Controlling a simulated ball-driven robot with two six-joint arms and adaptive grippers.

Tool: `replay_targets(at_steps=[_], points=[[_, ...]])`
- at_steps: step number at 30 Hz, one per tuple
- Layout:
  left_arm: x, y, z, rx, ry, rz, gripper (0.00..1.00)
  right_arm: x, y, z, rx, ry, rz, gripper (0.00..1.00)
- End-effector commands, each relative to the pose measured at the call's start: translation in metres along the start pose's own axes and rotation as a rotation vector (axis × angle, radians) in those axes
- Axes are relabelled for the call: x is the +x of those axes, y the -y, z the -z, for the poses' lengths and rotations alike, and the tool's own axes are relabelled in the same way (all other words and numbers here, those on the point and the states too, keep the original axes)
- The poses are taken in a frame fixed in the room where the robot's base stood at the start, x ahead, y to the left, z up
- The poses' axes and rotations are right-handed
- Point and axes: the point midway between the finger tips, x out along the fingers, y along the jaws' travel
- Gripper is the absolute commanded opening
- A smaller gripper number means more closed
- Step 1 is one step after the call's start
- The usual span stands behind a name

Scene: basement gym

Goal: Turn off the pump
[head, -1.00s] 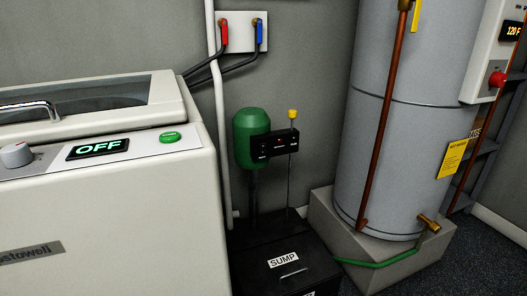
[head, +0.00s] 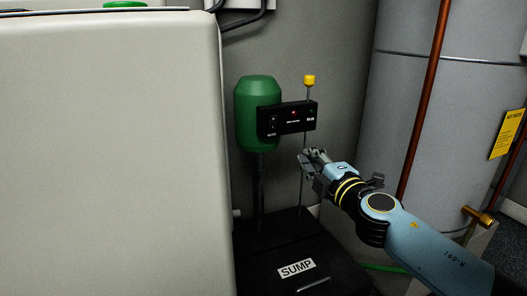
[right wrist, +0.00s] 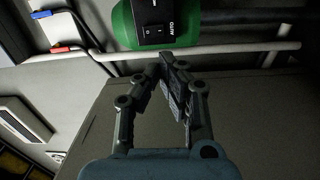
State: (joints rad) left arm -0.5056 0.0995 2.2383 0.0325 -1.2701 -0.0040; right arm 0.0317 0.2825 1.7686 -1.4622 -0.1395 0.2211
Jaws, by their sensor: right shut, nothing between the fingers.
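The green pump (head: 257,95) stands on a stem above the black sump box (head: 335,272). A black control box (head: 300,119) on its side carries a small lit red light (head: 294,113) and a switch (head: 273,123) at its left end. In the right wrist view the pump (right wrist: 122,25) is at the top, with the rocker switch (right wrist: 153,33) marked AUTO just beyond my fingertips. My right gripper (head: 309,154) is shut and empty, below and in front of the control box and apart from it in the head view. My left gripper is not in view.
A white washing machine (head: 110,160) fills the left side. A grey tank (head: 420,120) with a copper pipe (head: 425,100) stands at the right. A pale pipe (right wrist: 240,48) crosses the right wrist view.

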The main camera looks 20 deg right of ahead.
Motion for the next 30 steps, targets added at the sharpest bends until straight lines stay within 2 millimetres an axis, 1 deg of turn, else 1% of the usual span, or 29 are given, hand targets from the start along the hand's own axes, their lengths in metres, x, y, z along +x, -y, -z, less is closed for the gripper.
replay_targets(at_steps=[1, 3, 6, 9, 20, 23, 26, 30], points=[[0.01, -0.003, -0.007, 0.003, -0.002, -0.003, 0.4, 0.005, 0.006, 0.002, -0.029, -0.013, -0.03, 0.0], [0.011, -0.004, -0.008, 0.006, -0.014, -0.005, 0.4, 0.012, -0.003, 0.005, -0.047, -0.024, -0.068, 0.0], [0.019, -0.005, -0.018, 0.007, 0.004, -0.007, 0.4, 0.018, -0.002, 0.004, -0.053, -0.028, -0.084, 0.0], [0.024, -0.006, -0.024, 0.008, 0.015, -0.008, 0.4, 0.022, -0.002, 0.004, -0.055, -0.029, -0.09, 0.0], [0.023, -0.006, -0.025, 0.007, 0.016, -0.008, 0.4, 0.023, -0.004, 0.004, -0.053, -0.028, -0.094, 0.0], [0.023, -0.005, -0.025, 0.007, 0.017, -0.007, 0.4, 0.027, -0.005, 0.004, -0.053, -0.028, -0.095, 0.0], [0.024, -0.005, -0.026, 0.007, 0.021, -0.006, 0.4, 0.037, -0.007, 0.004, -0.052, -0.026, -0.096, 0.0], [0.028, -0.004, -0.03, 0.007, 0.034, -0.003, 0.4, 0.062, -0.01, 0.005, -0.051, -0.026, -0.097, 0.0]])
